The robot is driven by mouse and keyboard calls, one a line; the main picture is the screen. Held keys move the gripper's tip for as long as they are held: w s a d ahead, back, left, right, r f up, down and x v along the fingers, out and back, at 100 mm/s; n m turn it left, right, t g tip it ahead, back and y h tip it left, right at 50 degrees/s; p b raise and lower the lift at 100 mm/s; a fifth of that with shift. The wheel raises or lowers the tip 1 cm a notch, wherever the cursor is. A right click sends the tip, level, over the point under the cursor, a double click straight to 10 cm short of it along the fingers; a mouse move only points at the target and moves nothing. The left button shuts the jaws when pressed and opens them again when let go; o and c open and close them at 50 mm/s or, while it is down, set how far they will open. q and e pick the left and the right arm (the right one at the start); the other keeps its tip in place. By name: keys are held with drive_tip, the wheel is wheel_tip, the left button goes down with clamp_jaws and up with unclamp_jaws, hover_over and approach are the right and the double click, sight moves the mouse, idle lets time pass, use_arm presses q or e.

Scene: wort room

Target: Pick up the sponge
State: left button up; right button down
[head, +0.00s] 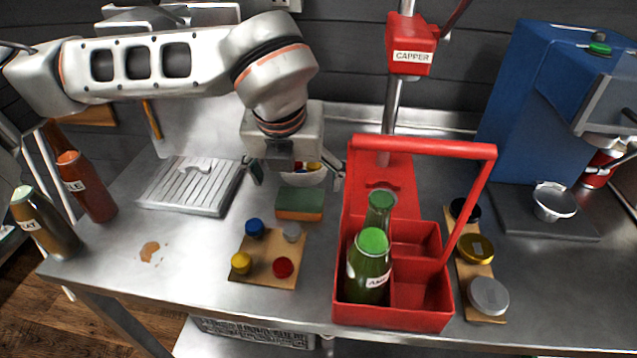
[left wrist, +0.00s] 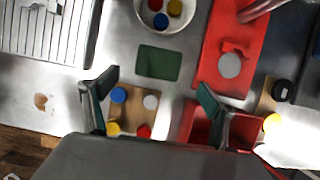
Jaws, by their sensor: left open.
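The sponge (head: 299,204), green on top and tan below, lies flat on the steel table, between the wooden board of caps and the white bowl. In the left wrist view the sponge (left wrist: 159,63) shows its green top, ahead of and between the fingers. My left gripper (head: 296,176) is open and empty, above and behind the sponge and apart from it. In the left wrist view its two fingers (left wrist: 155,97) are spread wide. My right gripper is not in view.
A red crate (head: 391,318) with green bottles stands right of the sponge, its handle raised. A wooden board (head: 262,272) with coloured caps lies in front. A white bowl (left wrist: 168,22) of caps is behind. A ribbed drain tray (head: 190,187) and brown stain (head: 150,251) are left.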

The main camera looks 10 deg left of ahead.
sight(300, 198)
use_arm(q)
drive_tip(key=shift+w+d, duration=0.1)
drive_tip(key=shift+w, duration=0.45)
drive_tip(key=x, duration=0.4)
drive_tip(key=s+x, duration=0.1)
drive_tip(key=x, duration=0.1)
drive_tip(key=shift+w+a+f, duration=0.2)
drive_tip(key=shift+a+f, duration=0.1)
drive_tip(key=shift+f, duration=0.2)
drive_tip(key=shift+w+f, duration=0.2)
drive_tip(key=shift+f, duration=0.15)
drive_tip(key=c, duration=0.8)
